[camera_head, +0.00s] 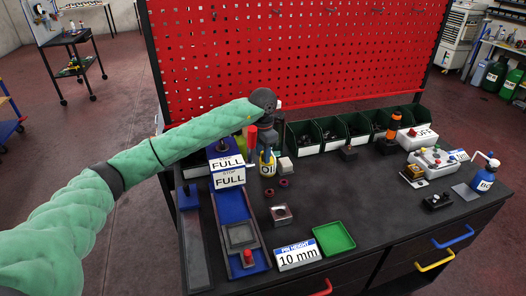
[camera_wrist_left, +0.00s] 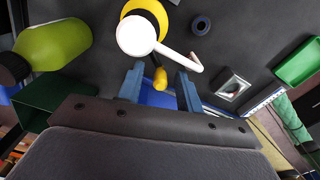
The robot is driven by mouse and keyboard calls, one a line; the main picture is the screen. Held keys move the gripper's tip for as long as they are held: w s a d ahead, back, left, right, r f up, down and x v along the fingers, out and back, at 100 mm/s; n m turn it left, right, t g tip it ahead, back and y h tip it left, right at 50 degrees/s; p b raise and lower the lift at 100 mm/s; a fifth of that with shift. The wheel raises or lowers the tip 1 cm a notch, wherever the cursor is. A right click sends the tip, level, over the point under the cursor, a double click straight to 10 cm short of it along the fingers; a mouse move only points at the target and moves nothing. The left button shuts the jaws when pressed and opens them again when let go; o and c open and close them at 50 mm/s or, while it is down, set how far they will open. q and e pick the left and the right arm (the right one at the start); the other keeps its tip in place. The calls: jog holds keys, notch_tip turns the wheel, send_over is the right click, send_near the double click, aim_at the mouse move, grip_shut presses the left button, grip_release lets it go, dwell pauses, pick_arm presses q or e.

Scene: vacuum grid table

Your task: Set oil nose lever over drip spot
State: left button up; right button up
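The oil bottle (camera_head: 267,167), with a yellow and blue body and an "OI" label partly visible, stands on the dark table right of the "FULL" signs. In the left wrist view its round white top (camera_wrist_left: 137,35) sits over a yellow ring, with a thin white nose (camera_wrist_left: 183,58) pointing right. A small yellow tip (camera_wrist_left: 160,78) lies between my fingers, with gaps on both sides. My left gripper (camera_wrist_left: 158,82) is open just beside the bottle top; in the head view its fingers are partly hidden above the bottle. I cannot tell which mark is the drip spot. My right gripper is out of view.
A block with a shiny square (camera_head: 281,213), dark red rings (camera_head: 283,183) and a green tray (camera_head: 335,238) lie in front. Blue stands with "FULL" signs (camera_head: 229,178) are close on the left. Green bins (camera_head: 330,131) line the back. A blue bottle (camera_head: 485,178) stands far right.

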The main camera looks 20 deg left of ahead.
pick_arm(q)
jog(key=shift+f, duration=0.2)
grip_shut()
dwell(0.5)
